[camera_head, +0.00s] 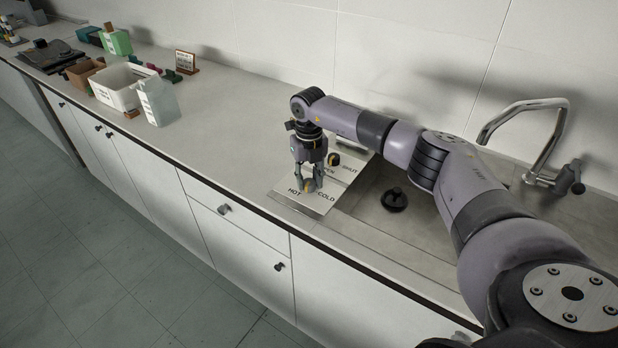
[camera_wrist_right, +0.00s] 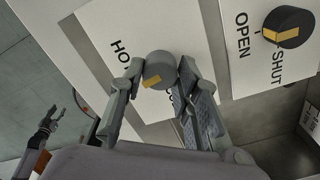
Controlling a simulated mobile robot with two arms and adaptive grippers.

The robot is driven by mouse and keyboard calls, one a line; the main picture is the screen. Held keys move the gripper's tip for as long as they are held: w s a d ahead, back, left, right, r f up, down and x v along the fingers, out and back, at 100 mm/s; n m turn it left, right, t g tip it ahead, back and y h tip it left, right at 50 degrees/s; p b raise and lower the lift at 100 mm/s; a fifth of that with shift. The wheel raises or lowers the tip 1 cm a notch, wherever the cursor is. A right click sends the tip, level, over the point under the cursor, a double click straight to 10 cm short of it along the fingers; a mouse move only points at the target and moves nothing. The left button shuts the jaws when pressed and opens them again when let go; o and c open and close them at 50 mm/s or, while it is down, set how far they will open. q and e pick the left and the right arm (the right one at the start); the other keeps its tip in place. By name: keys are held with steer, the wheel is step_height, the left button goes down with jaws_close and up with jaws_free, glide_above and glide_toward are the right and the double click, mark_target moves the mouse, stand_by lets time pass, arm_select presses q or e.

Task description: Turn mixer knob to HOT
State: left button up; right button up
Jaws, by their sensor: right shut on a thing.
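The mixer knob (camera_wrist_right: 158,66) is a round grey knob with a yellow mark along its lower edge in the right wrist view. It stands on a white plate (camera_wrist_right: 100,24), with a HOT label to its left and a partly covered COLD label below it. My right gripper (camera_head: 309,187) is over the plate at the counter's front edge. In the right wrist view its two fingers (camera_wrist_right: 157,72) are shut on the knob, one on each side. In the head view the fingers hide most of the knob. My left gripper (camera_wrist_right: 46,126) shows small in the right wrist view, away from the knob.
A second black knob (camera_wrist_right: 288,26) with a yellow mark sits beside OPEN and SHUT labels. A sink (camera_head: 372,212) with a drain plug (camera_head: 394,199) and a tap (camera_head: 545,125) lie to the right. Boxes and a white bin (camera_head: 113,98) stand on the counter at left.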

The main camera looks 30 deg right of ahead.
mark_target(309, 181)
steer(key=m, duration=0.3)
steer(key=shift+r+m+p, duration=0.1)
steer(key=shift+m+p, duration=0.2)
steer(key=shift+m, duration=0.1)
steer(key=shift+w+m+p, duration=0.1)
steer(key=shift+m+p, duration=0.25)
steer(key=shift+m, duration=1.95)
steer(key=o, duration=1.2)
steer(key=shift+c, duration=0.2)
step_height(309, 181, up, 12)
